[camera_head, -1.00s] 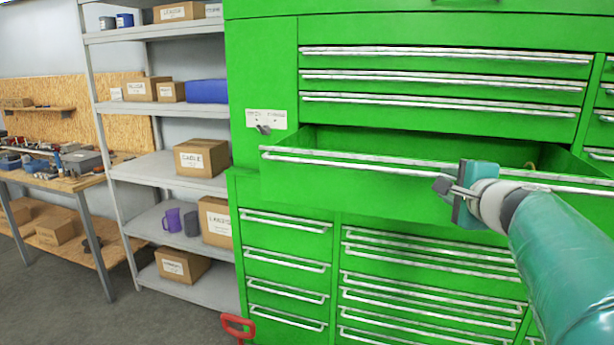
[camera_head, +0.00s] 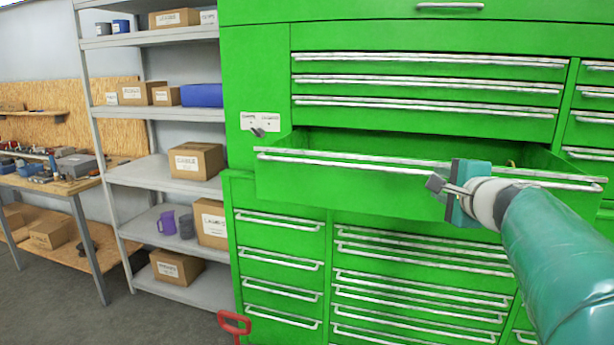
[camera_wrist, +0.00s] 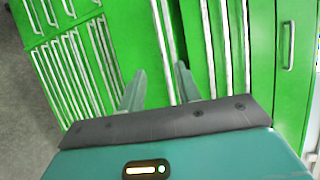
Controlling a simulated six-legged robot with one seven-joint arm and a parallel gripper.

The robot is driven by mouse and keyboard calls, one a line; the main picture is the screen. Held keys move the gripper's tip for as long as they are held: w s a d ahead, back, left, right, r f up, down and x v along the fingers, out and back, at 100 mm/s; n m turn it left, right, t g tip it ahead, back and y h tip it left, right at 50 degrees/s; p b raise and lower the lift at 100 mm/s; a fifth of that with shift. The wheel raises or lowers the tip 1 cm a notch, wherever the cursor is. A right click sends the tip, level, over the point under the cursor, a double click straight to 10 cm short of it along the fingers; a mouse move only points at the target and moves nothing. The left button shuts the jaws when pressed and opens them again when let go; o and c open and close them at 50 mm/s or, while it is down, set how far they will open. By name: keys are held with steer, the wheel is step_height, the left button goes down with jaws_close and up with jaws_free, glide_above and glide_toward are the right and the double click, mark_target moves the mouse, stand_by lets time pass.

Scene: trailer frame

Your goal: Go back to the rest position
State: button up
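My gripper (camera_head: 442,188) is in front of the pulled-out drawer (camera_head: 340,185) of the green cabinet, close to the right part of its handle (camera_head: 330,160). Whether it touches the handle cannot be told from the head view. In the wrist view my gripper (camera_wrist: 160,75) shows two fingers apart, with a gap between them. A pale handle bar (camera_wrist: 163,35) lies in line with that gap, and nothing is seen held. The drawer interior is mostly dark and partly hidden; a small yellowish thing shows at its right end.
The green cabinet (camera_head: 255,60) has more shut drawers above and below. A grey shelf unit (camera_head: 150,185) with boxes stands to its left, then a workbench (camera_head: 65,185) with tools. A red handle-like part (camera_head: 234,324) is low in front. The floor at the lower left is clear.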

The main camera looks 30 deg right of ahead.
steer(key=w+a+f+n+g+y, duration=0.2)
steer(key=a+f+n+y, duration=0.3)
steer(key=a, duration=0.7)
steer(key=w+a+f+n+g+y, duration=0.1)
steer(key=w+a+f+n+y, duration=0.35)
steer(key=a, duration=0.85)
steer(key=s+a+f+n+g+h, duration=0.3)
steer(key=s+a+f+n+g, duration=0.2)
steer(key=s+a+f+n, duration=0.7)
steer(key=shift+a+f+n+g, duration=0.4)
steer(key=shift+a+f+n, duration=0.25)
steer(key=shift+n, duration=0.5)
steer(key=shift+s, duration=0.15)
